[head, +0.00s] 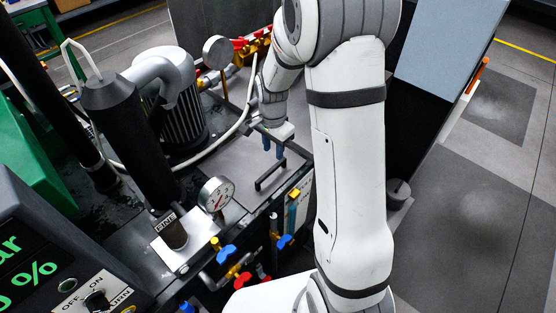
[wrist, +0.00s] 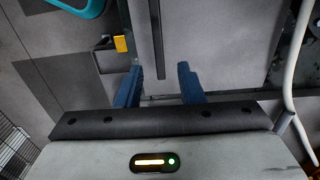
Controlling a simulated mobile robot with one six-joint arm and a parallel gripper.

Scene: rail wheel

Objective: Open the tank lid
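The tank lid (head: 238,181) is a flat grey panel on top of the machine, lying flat and looking shut. A black bar handle (head: 270,175) stands on it. In the wrist view, the lid (wrist: 205,45) fills the upper middle and the handle (wrist: 158,38) runs up the picture. My gripper (head: 273,147), with blue fingers, is above the lid near the handle's far end. In the wrist view, my gripper (wrist: 158,84) is open, with the handle's near end between its fingertips in the picture. I see no contact; the height gap cannot be told.
A yellow block (head: 294,193) sits at the lid's edge; it also shows in the wrist view (wrist: 120,43). A pressure gauge (head: 216,194) and blue-handled valves (head: 226,254) stand in front. A white hose (head: 240,121) and a ribbed motor (head: 178,105) are at left. Floor at right is open.

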